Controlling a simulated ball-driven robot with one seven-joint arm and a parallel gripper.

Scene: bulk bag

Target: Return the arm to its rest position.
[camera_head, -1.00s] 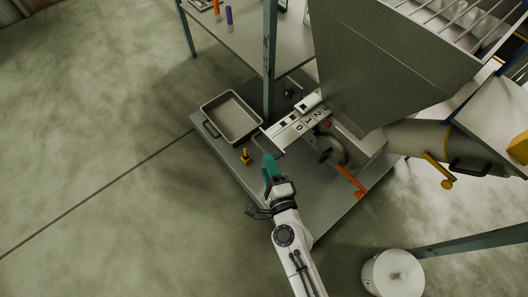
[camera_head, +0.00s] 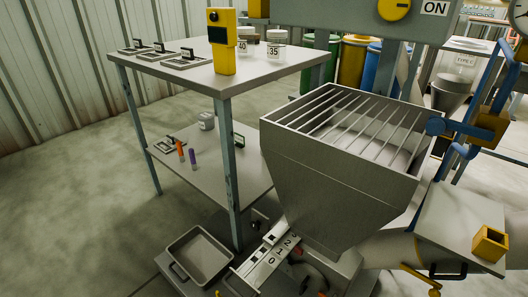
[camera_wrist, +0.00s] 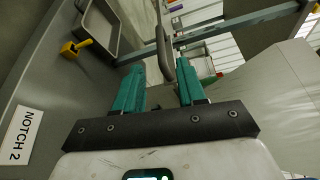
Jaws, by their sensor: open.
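My gripper (camera_wrist: 160,88) shows in the wrist view with its two teal fingers apart. A grey metal handle (camera_wrist: 164,45) appears beyond and partly between the fingertips; I cannot tell whether they touch it. My arm and gripper are not in the head view. In the head view, the numbered slide plate (camera_head: 270,262) sticks out below the grey hopper (camera_head: 335,190).
A grey tray (camera_head: 203,258) lies beside the slide plate; it also shows in the wrist view (camera_wrist: 117,40), near a small yellow object (camera_wrist: 74,48). A NOTCH 2 label (camera_wrist: 20,134) is at left there. A two-level table (camera_head: 220,78) stands behind. Open floor lies at left.

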